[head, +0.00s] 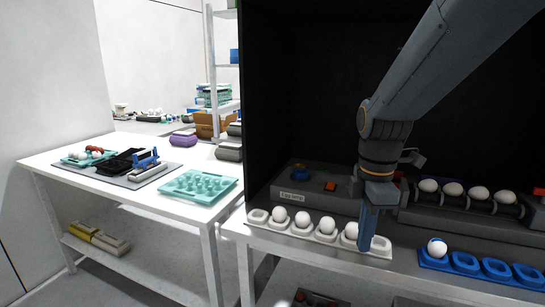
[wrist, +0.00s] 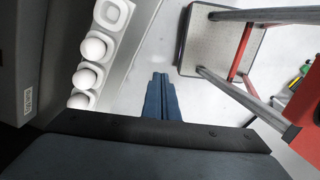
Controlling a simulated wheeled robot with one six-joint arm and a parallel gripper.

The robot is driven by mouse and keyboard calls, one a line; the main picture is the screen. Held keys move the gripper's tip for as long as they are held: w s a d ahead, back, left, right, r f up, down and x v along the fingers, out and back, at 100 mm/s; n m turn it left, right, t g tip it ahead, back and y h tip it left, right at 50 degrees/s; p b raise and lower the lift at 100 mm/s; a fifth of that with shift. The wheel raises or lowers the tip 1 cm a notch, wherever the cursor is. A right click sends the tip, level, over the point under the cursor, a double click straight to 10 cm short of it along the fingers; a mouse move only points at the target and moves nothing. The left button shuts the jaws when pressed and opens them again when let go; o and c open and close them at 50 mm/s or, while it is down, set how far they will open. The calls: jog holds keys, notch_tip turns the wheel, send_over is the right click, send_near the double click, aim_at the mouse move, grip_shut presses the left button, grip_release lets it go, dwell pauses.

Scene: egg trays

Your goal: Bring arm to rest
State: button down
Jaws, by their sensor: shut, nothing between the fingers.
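My arm reaches down from the upper right in the head view.
A blue tray (head: 466,260) with one marked egg (head: 437,248) sits right of my gripper. Eggs rest on a roller unit (head: 430,217) behind. A white table (head: 110,192) with a teal tray (head: 199,187) stands left. The wrist view shows a stool (wrist: 225,52) with a red frame.

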jog(key=s+f+m, duration=0.9)
jog(key=m, duration=0.8)
jog(key=shift+s+a+m, duration=0.15)
jog(key=shift+s+m, duration=0.15)
